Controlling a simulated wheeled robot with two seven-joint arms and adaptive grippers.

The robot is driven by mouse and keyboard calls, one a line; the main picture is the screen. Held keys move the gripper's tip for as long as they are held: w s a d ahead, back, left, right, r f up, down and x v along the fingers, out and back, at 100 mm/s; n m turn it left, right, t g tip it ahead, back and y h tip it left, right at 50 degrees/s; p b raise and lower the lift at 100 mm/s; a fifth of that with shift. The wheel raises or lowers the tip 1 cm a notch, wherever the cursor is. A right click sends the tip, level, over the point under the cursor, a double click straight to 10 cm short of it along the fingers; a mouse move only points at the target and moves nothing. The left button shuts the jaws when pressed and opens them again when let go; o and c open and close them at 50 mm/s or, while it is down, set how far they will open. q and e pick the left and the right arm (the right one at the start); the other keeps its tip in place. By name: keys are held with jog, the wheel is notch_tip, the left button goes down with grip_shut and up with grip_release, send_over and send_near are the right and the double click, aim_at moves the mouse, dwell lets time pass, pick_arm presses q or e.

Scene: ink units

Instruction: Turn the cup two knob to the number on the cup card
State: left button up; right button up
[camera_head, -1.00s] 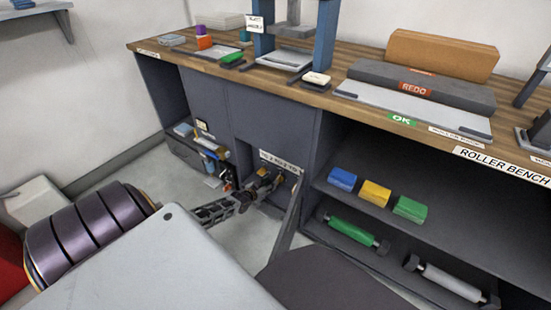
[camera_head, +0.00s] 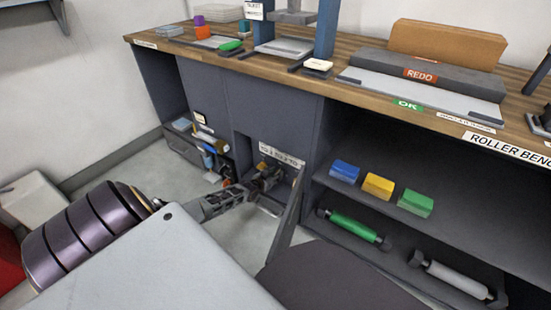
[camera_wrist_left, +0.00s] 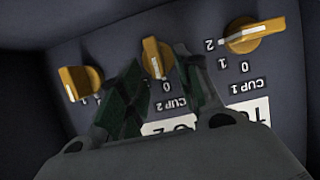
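The cup two knob (camera_wrist_left: 156,52) is the middle yellow one of three in the left wrist view, above the upside-down label CUP 2 (camera_wrist_left: 174,104). Its white mark points down toward the 0 (camera_wrist_left: 166,87). My left gripper (camera_wrist_left: 157,64) has its fingers apart, one on each side of this knob, with a small gap seeming to show at each side. In the head view the left gripper (camera_head: 270,178) is at the knob panel inside the bench's low opening. A small white card (camera_head: 200,118) is on the bench front; I cannot read it. My right gripper is not in view.
The cup 1 knob (camera_wrist_left: 254,36) points toward its 2. Another yellow knob (camera_wrist_left: 80,82) is at the left. Bottles and small items (camera_head: 212,150) are left. The shelf (camera_head: 325,178) holds coloured blocks.

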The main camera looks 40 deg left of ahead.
pick_arm(q)
jog(key=shift+w, duration=0.2)
dwell(0.3)
grip_shut()
